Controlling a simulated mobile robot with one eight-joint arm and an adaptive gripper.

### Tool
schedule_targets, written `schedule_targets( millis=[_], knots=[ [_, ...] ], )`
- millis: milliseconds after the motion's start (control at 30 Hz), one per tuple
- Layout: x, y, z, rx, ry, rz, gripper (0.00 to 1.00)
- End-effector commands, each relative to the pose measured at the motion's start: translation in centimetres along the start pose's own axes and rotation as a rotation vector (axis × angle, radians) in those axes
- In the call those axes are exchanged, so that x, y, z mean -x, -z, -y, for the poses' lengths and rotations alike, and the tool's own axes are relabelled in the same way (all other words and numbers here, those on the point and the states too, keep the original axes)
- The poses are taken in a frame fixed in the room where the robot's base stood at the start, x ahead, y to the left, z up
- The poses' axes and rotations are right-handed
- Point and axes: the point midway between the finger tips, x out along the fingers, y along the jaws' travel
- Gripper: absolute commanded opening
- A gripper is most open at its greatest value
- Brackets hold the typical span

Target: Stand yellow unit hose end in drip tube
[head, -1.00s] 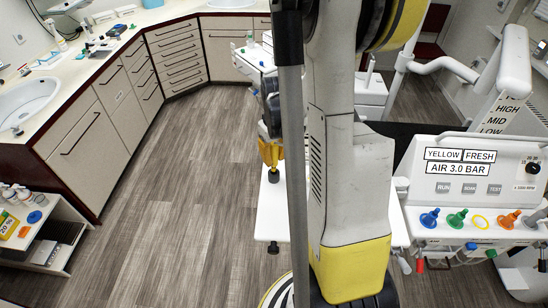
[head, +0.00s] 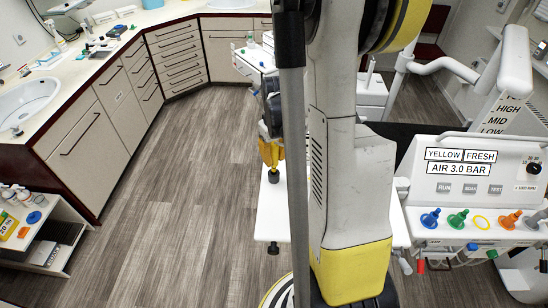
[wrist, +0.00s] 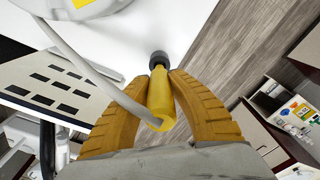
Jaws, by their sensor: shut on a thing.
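My gripper (wrist: 168,100) is shut on the yellow hose end (wrist: 160,96), a yellow cylinder with a dark grey tip, between its ridged yellow fingers. A pale hose (wrist: 95,65) runs beside it in the wrist view. In the head view my gripper (head: 271,153) points down over the white tabletop (head: 272,220), with the dark tip below its fingers. I cannot make out for sure which thing is the drip tube. A small clear greenish vessel (head: 250,39) stands at the tabletop's far end, behind my gripper.
The unit panel (head: 470,180) at right reads YELLOW, FRESH, AIR 3.0 BAR. A slotted pale plate (wrist: 50,85) lies left in the wrist view. Open floor (head: 180,200) lies left of the tabletop.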

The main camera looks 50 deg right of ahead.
Motion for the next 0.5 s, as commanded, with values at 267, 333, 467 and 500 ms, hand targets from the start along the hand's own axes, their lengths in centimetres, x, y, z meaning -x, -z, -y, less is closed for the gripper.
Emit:
schedule_targets(
  millis=[267,333,467,500],
  knots=[
    [-0.5,0.0,0.0,0.0,0.0,0.0,0.0],
    [-0.7,0.0,0.0,0.0,0.0,0.0,0.0],
    [-1.1,-0.1,0.0,0.0,0.0,0.0,0.0],
    [-1.2,-0.1,0.0,0.0,0.0,0.0,0.0]
  ],
)
